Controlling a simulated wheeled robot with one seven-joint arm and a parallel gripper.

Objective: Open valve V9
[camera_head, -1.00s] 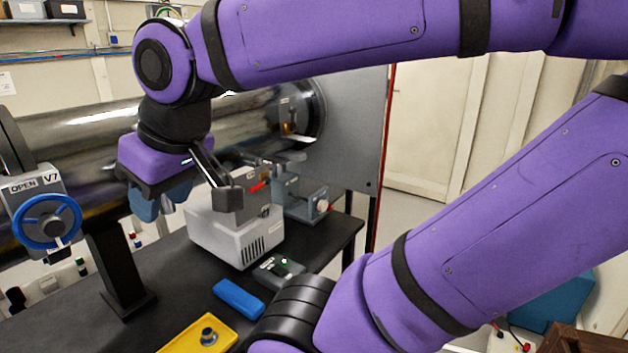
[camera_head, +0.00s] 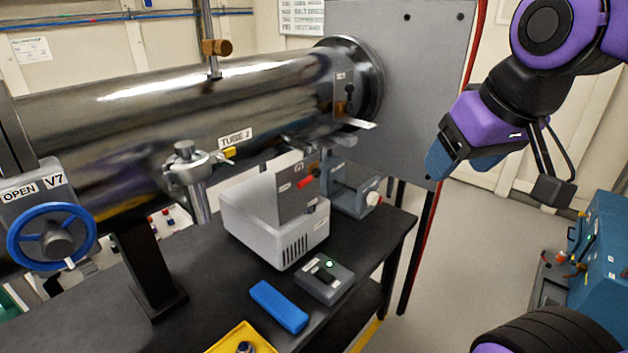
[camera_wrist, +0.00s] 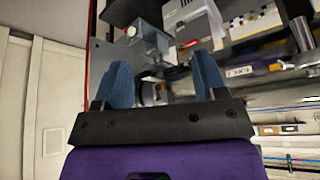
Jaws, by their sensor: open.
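No valve with a readable V9 label shows in any view. A valve labelled V7 and OPEN, with a blue handwheel (camera_head: 52,237), is at the left of the head view. My gripper (camera_head: 463,163) is at the upper right of the head view, in the air to the right of the grey panel and apart from the bench. In the wrist view, the two blue fingers of my gripper (camera_wrist: 163,82) stand apart with nothing held between them. Behind them are bench equipment and a small red part, seen tilted.
The long metal tube (camera_head: 120,110) lies above the black bench (camera_head: 210,312). On the bench are a white-grey box (camera_head: 262,225), a small device with a green light (camera_head: 325,279), a blue block (camera_head: 278,305) and a yellow tray (camera_head: 232,340). The floor (camera_head: 470,245) right of the bench is clear.

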